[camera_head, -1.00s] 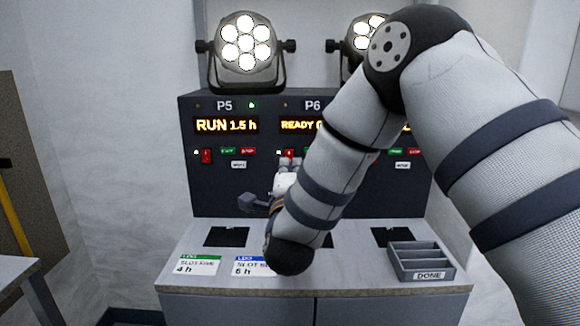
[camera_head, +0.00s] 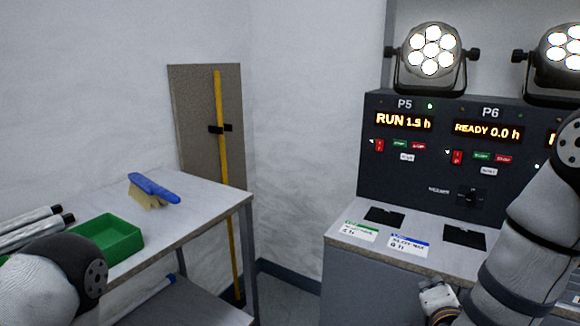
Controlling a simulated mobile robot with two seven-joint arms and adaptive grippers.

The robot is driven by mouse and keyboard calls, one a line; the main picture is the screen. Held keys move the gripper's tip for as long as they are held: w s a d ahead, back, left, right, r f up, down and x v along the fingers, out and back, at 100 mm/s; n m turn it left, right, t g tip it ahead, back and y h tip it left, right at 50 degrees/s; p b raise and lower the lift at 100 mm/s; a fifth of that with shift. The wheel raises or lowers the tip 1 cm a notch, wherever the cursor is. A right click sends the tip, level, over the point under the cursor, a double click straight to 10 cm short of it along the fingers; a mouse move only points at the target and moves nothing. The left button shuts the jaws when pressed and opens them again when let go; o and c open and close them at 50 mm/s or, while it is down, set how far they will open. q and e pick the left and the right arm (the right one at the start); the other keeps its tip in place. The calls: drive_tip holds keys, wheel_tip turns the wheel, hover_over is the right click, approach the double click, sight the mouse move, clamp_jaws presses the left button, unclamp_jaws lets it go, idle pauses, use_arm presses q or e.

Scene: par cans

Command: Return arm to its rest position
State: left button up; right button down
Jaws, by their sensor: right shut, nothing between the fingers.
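My right arm comes in at the right edge, in front of the panel. Its wrist and gripper (camera_head: 438,298) show low in the picture, in front of the bench front and apart from the panel. The gripper is shut with nothing in it; its fingertips are hard to make out. A grey, rounded part of my left arm shows at the lower left corner; the left gripper is out of the picture. The control panel (camera_head: 415,185) reads "RUN 1.5 h" under P5 and "READY 0.0 h" under P6. Par cans (camera_head: 432,52) stand lit on top of it.
The bench (camera_head: 345,229) carries two cards and dark slots. At the left, a table (camera_head: 205,192) holds a green tray (camera_head: 107,238), a blue brush (camera_head: 153,190) and grey tubes (camera_head: 30,222). A yellow pole (camera_head: 220,160) leans behind it. Open floor lies between table and bench.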

drive_tip(key=s+a+f+n+g+y, duration=0.35)
drive_tip(key=s+f+n+g, duration=0.4)
drive_tip(key=s+f, duration=1.05)
drive_tip(key=s+a+f+n+g, duration=0.1)
drive_tip(key=s+n+g, duration=0.2)
drive_tip(key=s, duration=0.8)
drive_tip(key=s+f+n+g, duration=0.2)
drive_tip(key=s+n+g, duration=0.2)
drive_tip(key=s, duration=0.7)
drive_tip(key=shift+s+a+y, duration=0.3)
drive_tip(key=shift+a+y, duration=0.05)
drive_tip(key=shift+y, duration=0.1)
